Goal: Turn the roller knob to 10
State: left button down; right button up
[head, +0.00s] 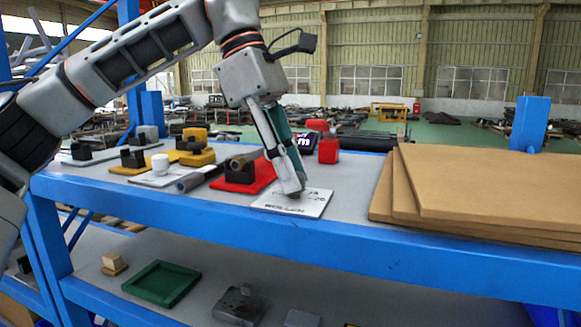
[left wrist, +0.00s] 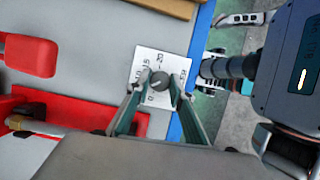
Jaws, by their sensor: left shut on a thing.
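The roller knob (left wrist: 160,81) is a small dark round knob on a white plate (left wrist: 172,62) with numbers around it. In the head view the plate (head: 318,205) lies on the shelf top near its front edge and reads "ROLLER". My left gripper (head: 292,194) points down onto the plate. In the left wrist view its two fingers (left wrist: 157,86) stand on either side of the knob, shut on it. The numbers are small and partly covered by the fingers; I cannot tell which one the knob points to. In the head view the fingers mostly hide the knob.
A red plate with a black block (head: 240,172) lies left of the roller plate. A red block (head: 328,151) stands behind. Stacked brown boards (head: 480,185) lie on the right. Yellow and black parts (head: 195,148) stand farther left. A green tray (head: 162,284) is on the lower shelf.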

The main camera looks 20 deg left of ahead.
pick_arm(q)
jog(key=m+g, duration=0.1)
jog(key=m, duration=0.3)
jog(key=shift+w+g, duration=0.15)
jog(key=shift+g, duration=0.25)
jog(key=shift+d+m+g+y, duration=0.1)
jog(key=shift+m+g+y, duration=0.35)
jog(key=shift+m, duration=1.15)
jog(key=c, duration=1.8)
grip_release()
jog(key=shift+r, duration=0.1)
jog(key=shift+v, duration=3.7)
